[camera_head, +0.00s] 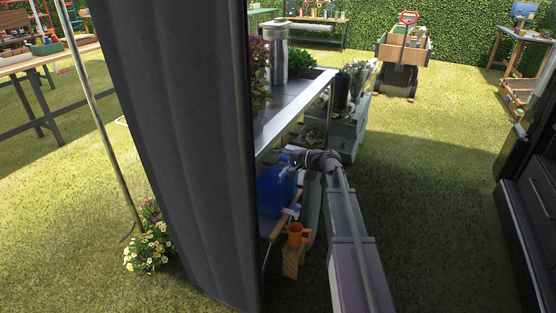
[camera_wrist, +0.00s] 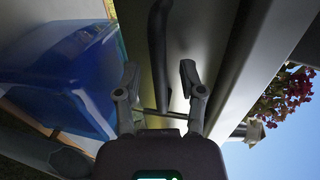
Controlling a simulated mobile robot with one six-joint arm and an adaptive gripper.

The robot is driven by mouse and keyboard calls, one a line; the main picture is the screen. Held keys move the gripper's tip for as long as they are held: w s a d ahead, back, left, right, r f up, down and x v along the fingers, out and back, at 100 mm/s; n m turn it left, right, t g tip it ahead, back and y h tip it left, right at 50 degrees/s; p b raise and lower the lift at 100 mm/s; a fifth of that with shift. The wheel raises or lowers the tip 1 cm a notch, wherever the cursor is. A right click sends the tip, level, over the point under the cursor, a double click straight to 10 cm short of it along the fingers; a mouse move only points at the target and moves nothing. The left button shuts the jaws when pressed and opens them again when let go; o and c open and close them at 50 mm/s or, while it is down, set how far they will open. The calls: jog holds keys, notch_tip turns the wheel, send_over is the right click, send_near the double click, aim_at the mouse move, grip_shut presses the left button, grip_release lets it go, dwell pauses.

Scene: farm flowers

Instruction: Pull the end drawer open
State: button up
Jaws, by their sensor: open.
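In the wrist view, a grey panel (camera_wrist: 203,30), seemingly the drawer front, runs beside a dark bar handle (camera_wrist: 157,48). My gripper (camera_wrist: 159,78) is open, with one finger on each side of the handle's line. I cannot tell whether the fingers touch the handle or how deep it sits between them. In the head view, my gripper (camera_head: 291,160) is at the side of the long metal-topped table (camera_head: 283,122), below its top edge. The drawer front and handle cannot be made out there, and the drawer looks shut in the wrist view.
A blue container (camera_head: 275,192) stands on the lower shelf close to my gripper; it also fills the left of the wrist view (camera_wrist: 60,75). A dark curtain (camera_head: 190,130) hides the table's near left. Open grass (camera_head: 430,230) lies right.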

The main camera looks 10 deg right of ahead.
grip_shut()
jog(key=shift+s+a, duration=0.1)
dwell(0.4)
